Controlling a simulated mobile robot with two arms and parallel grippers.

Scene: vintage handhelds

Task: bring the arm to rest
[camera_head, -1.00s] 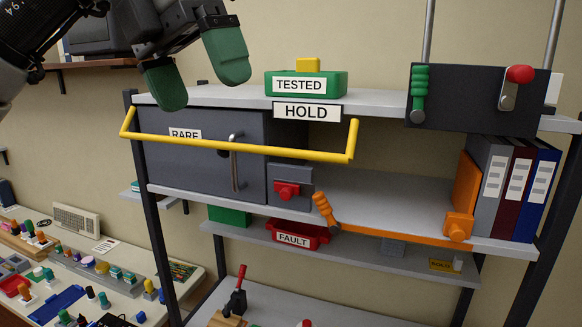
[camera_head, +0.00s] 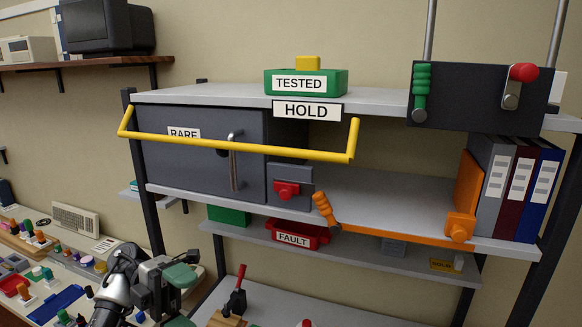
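My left gripper (camera_head: 183,299) shows low in the head view, left of the middle, with my black and grey arm beside it. Its two green fingertips stand apart, one above the other, with nothing visible between them. The lower fingertip is cut off by the bottom edge of the picture. The gripper appears in front of the workbench and the left post of the shelf rack. My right gripper is not in view.
The rack has a yellow bar (camera_head: 250,149) across a grey RARE cabinet (camera_head: 200,165), a green TESTED tray (camera_head: 335,86) on top and a red FAULT tray (camera_head: 320,238) below. An orange lever (camera_head: 388,232) juts out. The workbench (camera_head: 35,295) at left is cluttered.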

